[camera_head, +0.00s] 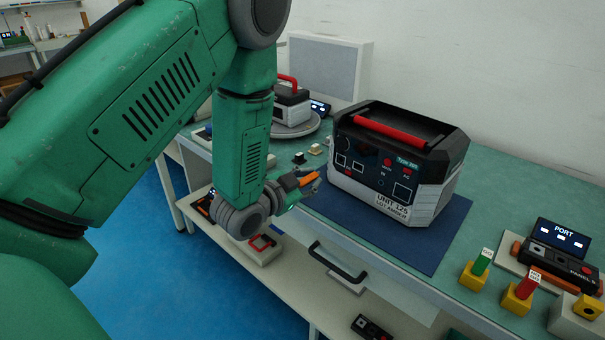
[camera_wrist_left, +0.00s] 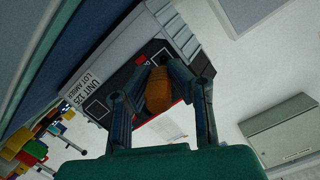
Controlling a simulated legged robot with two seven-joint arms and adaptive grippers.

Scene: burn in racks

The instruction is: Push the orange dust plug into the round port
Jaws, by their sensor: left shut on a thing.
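The orange dust plug (camera_head: 310,178) is held between the fingers of my left gripper (camera_head: 304,184), in front of the unit's left side. In the left wrist view the orange plug (camera_wrist_left: 158,92) sits between the two dark fingers of the left gripper (camera_wrist_left: 168,78), with the unit's dark front panel (camera_wrist_left: 97,109) behind it. The unit (camera_head: 432,188) is a black and white box with a red handle, standing on a blue mat. A dark round port (camera_head: 369,145) shows faintly on its front panel, apart from the plug. My right gripper is out of view.
The blue mat (camera_head: 447,232) lies on the green bench. Red and green tagged yellow blocks (camera_head: 516,298) and a port panel (camera_head: 560,262) stand at right. Another unit (camera_head: 291,108) stands behind my arm. A black drawer handle (camera_head: 336,266) juts out below the bench edge.

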